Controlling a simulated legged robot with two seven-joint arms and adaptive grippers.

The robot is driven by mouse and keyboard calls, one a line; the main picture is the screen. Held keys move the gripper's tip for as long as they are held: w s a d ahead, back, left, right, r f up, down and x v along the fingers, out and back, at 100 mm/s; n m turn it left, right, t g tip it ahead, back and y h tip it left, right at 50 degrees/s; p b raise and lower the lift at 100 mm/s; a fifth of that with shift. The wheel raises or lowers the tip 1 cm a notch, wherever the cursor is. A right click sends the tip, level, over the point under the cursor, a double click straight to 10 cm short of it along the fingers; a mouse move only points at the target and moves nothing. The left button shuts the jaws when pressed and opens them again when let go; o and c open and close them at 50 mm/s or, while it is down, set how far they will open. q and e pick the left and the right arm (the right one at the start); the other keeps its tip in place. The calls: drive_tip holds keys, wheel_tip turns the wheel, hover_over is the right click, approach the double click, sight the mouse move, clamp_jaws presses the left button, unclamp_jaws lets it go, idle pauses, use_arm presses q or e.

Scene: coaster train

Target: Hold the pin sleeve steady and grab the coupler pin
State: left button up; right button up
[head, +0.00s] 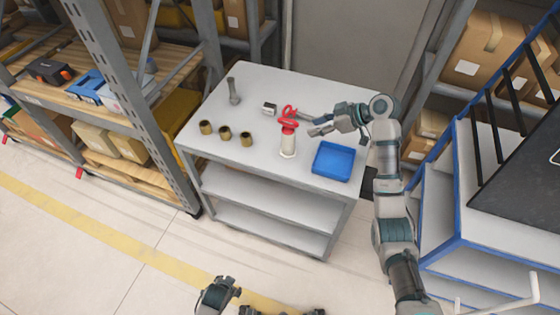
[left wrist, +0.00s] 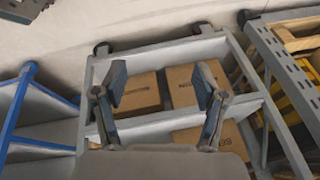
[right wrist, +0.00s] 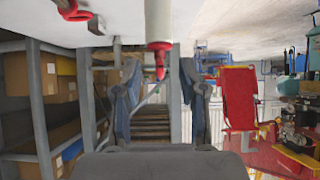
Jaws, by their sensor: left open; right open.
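The pin sleeve (head: 288,148) is a pale upright cylinder on the grey table. The red coupler pin (head: 289,127) stands in its top, with a looped red handle. My right gripper (head: 307,124) is open and empty just right of the red pin, its fingers pointing left towards it. In the right wrist view, which looks upside down, the red pin (right wrist: 160,60) hangs beneath the pale sleeve (right wrist: 158,20), seen between the open fingers (right wrist: 160,95). I cannot tell whether they touch it. My left gripper (head: 222,290) is low in front of the table; it shows open and empty in the left wrist view (left wrist: 163,95).
A blue tray (head: 333,161) sits at the right. Racks flank the table; the floor in front is open.

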use_arm(q)
drive_tip(key=w+d+r+m+t, duration=0.3)
drive_tip(key=w+r+m, duration=0.3)
drive_tip(key=w, duration=0.4)
drive_tip(key=m+t+h, duration=0.6)
drive_tip(key=m+t, duration=0.4)
drive_tip(key=m, duration=1.8)
approach(286, 148)
drive_tip(key=x, duration=1.2)
drive_tip(key=shift+w+d, duration=0.1)
drive_tip(key=shift+r, duration=0.1)
use_arm(e)
drive_tip(key=shift+w+a+f, duration=0.15)
